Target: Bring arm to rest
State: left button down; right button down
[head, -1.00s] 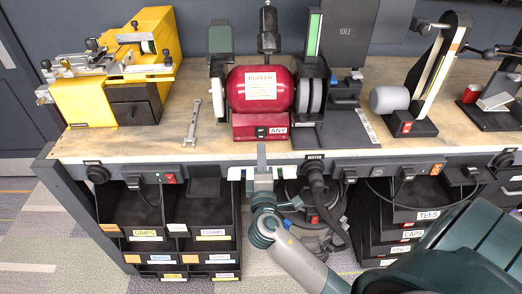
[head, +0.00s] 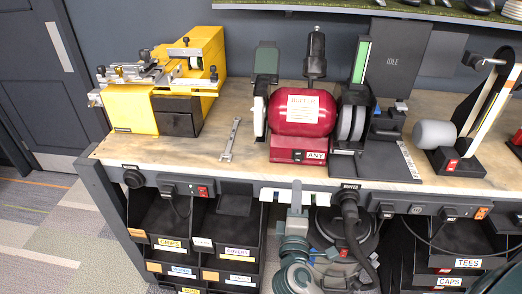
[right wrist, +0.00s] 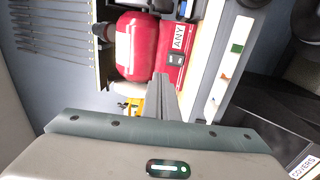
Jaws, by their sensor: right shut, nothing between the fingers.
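My right gripper (head: 297,190) is shut and empty. It is in front of the bench's front edge, below the red buffer (head: 303,112), and its grey fingers point toward the bench. In the right wrist view the closed fingers (right wrist: 164,92) stand up in front of the buffer (right wrist: 140,45), with nothing held between them. Most of my right arm is below the lower edge of the head view. My left gripper is in neither view.
The workbench (head: 210,165) carries a yellow machine (head: 140,107), a wrench (head: 231,140) and a belt sander (head: 490,115). Black bins (head: 160,215) hang beneath its front edge. A hose (head: 350,235) hangs close beside my right gripper. Floor (head: 45,225) is clear at the left.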

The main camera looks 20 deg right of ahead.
jog(key=shift+f, duration=0.1)
jog(key=a+f+g+y, duration=0.2)
jog(key=f, duration=1)
jog(key=a+f+g+y, duration=0.1)
jog(key=a+f+y, duration=0.15)
jog(key=f, duration=0.95)
jog(key=s+a+f+g+y, duration=0.15)
jog(key=s+f, duration=0.25)
jog(key=f, duration=0.5)
jog(key=s+f+g+y, duration=0.1)
jog(key=s+f+g, duration=0.2)
jog(key=f, duration=0.7)
jog(key=s+f+m+g+y, duration=0.2)
jog(key=s+f+m+g, duration=0.2)
jog(key=s+f, duration=1.1)
jog(key=s+f+m+g, duration=0.2)
jog(key=s+f, duration=0.2)
jog(key=s, duration=0.8)
jog(key=s+f+m+g, duration=0.1)
jog(key=s+f+m, duration=0.2)
jog(key=s, duration=0.8)
notch_tip(320, 180, down, 2)
jog(key=shift+s+f+g+y, duration=0.25)
jog(key=shift+s+g+y, duration=0.1)
jog(key=shift+y, duration=0.05)
